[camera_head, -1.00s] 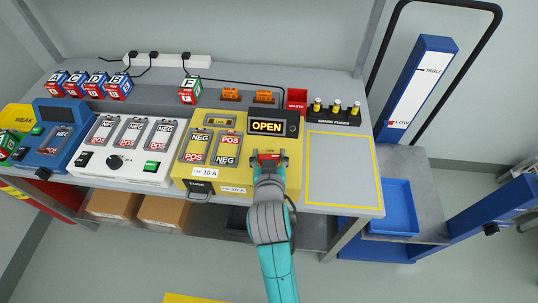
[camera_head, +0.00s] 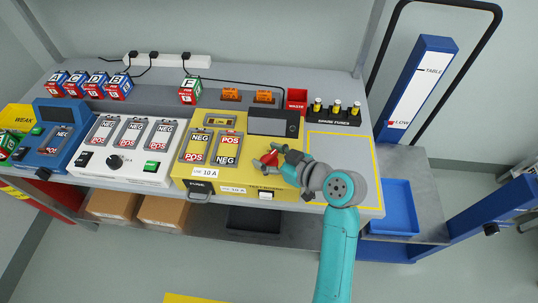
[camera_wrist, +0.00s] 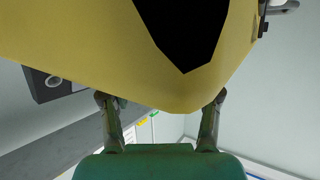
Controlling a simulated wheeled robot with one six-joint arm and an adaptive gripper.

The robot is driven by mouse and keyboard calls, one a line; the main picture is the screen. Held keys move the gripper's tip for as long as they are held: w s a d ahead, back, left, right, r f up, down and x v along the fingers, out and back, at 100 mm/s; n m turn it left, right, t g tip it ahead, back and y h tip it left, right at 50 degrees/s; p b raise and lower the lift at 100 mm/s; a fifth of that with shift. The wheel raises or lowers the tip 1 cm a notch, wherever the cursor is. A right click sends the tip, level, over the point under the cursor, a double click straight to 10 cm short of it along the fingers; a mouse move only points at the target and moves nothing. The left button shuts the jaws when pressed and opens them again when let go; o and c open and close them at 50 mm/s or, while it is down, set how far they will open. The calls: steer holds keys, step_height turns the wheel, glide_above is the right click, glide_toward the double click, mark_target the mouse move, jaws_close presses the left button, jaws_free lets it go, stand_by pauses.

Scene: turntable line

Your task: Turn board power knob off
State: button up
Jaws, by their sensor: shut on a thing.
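The red power knob (camera_head: 270,158) shows between the fingers on the top of the yellow board (camera_head: 208,119). My gripper (camera_head: 268,155) is shut on this knob, turned sideways with its wrist to the right. The board's display (camera_head: 272,122) is dark. In the wrist view, a yellow surface with a black patch (camera_wrist: 190,30) fills the upper part, and my two fingers (camera_wrist: 161,102) show below it. The knob itself cannot be made out there.
A white unit (camera_head: 122,162) and a blue unit (camera_head: 55,150) stand left of the board. A red waste bin (camera_head: 297,99) and a spare fuse rack (camera_head: 338,117) stand behind. The yellow-outlined area (camera_head: 343,160) at right is clear. A blue tray (camera_head: 393,205) lies further right.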

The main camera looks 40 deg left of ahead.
steer(key=n+g, duration=0.3)
steer(key=g, duration=0.1)
steer(key=shift+w+n, duration=0.1)
steer(key=shift+n, duration=0.2)
steer(key=shift+n+g+h, duration=1.1)
steer(key=shift+n+g, duration=0.5)
steer(key=shift+g, duration=0.3)
steer(key=o, duration=1.2)
steer(key=shift+c, duration=0.2)
steer(key=v, duration=1.1)
steer(key=shift+w+d, duration=0.25)
steer(key=shift+d, duration=0.1)
steer(key=shift+r, duration=0.1)
